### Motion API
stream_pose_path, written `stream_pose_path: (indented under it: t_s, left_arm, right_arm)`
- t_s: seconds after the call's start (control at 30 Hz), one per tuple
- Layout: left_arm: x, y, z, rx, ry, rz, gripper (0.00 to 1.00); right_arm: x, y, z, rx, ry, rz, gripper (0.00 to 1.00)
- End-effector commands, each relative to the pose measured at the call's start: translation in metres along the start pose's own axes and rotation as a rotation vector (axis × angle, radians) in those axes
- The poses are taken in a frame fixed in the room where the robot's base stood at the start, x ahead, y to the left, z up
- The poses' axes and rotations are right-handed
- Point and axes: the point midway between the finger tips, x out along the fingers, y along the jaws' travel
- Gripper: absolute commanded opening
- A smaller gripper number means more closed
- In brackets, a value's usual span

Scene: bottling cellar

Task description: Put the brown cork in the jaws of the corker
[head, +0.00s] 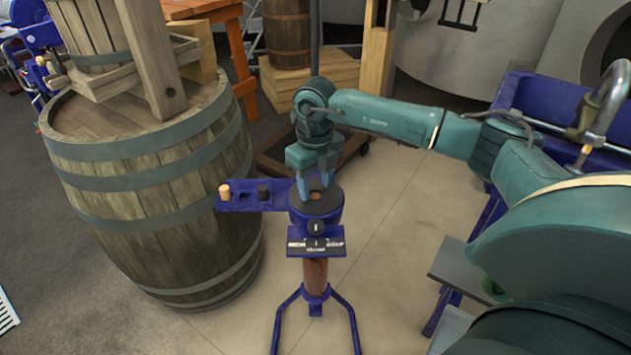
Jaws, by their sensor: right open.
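The corker (316,225) is a blue stand with a round dark top and a front label plate. A small brown spot, seemingly the brown cork (315,195), shows at the centre of its top, between my fingers. I cannot tell how deep it sits. My right gripper (314,188) points down over the corker's top, with its fingers open around the brown spot. I cannot tell whether they touch it. A blue side tray (241,204) on the corker's left holds a light tan cork (224,191) and a black cork (263,191). My left gripper is out of view.
A large wooden barrel (165,190) with a press on top stands close left of the side tray. A wooden crate (340,75) and a low dolly (275,165) stand behind. A blue machine (545,105) is at the right.

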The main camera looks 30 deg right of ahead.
Motion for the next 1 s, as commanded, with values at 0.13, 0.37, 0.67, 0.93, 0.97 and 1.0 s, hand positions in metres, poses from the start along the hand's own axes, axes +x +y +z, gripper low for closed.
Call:
stream_pose_path:
  t_s: [0.13, 0.37, 0.67, 0.93, 0.97, 1.0]
  left_arm:
    - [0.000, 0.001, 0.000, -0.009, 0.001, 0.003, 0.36]
    - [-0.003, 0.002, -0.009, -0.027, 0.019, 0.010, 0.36]
    - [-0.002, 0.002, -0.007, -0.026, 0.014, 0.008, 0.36]
    - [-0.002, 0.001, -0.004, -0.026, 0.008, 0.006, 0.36]
    - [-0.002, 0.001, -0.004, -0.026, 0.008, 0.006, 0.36]
    - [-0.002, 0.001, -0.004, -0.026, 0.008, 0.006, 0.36]
  right_arm:
    - [0.000, 0.000, 0.000, 0.000, 0.000, 0.000, 0.44]
    - [-0.036, 0.000, 0.001, 0.000, -0.006, 0.000, 0.44]
    - [-0.103, 0.000, 0.001, 0.000, -0.004, -0.001, 0.44]
    - [-0.130, 0.000, 0.000, 0.000, 0.000, 0.000, 0.44]
    - [-0.131, 0.000, 0.000, 0.000, 0.000, 0.000, 0.44]
    - [-0.132, 0.000, 0.000, 0.000, 0.000, 0.000, 0.44]
